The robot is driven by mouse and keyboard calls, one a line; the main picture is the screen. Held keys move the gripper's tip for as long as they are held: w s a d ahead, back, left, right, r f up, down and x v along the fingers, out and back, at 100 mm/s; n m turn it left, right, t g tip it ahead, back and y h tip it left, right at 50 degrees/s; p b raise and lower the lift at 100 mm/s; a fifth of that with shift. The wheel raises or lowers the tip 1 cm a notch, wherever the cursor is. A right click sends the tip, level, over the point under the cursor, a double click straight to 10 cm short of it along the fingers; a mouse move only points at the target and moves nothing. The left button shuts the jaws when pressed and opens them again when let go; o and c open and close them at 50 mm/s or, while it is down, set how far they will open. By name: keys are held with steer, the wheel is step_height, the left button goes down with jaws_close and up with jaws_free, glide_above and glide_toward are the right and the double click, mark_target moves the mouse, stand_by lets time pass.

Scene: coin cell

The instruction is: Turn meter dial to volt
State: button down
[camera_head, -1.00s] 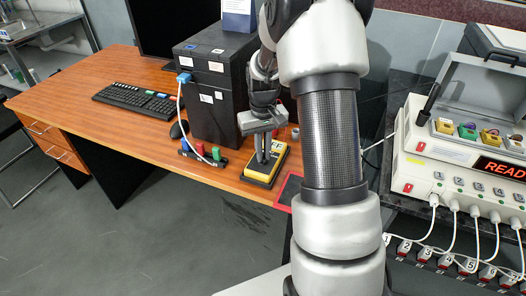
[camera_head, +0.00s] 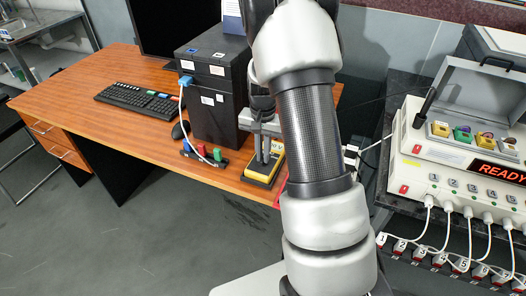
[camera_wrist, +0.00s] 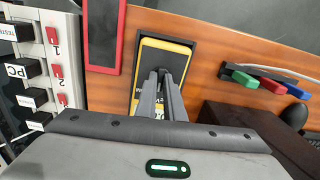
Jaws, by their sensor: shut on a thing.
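The yellow meter (camera_head: 262,167) with a dark surround lies on the wooden desk, at the desk's front edge. In the wrist view the meter (camera_wrist: 149,58) shows beyond and beside my fingers. My gripper (camera_head: 264,157) points down onto the meter's face. In the wrist view my gripper's two fingers (camera_wrist: 163,78) are close together, shut on the dial. The dial itself and its markings are hidden behind the fingers, so its setting cannot be read.
A black box (camera_head: 215,112) stands behind and left of the meter. Red, green and blue clips (camera_head: 203,153) lie to its left. A red-edged dark mat (camera_wrist: 103,35) lies beside the meter. A white instrument reading "READY" (camera_head: 465,165) with cables stands at the right.

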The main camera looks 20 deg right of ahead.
steer(key=shift+m, duration=0.3)
steer(key=c, duration=1.9)
jaws_free()
steer(key=shift+o, duration=0.2)
steer(key=shift+r, duration=0.15)
step_height(320, 180, up, 17)
steer(key=p, duration=0.3)
steer(key=shift+r, duration=0.15)
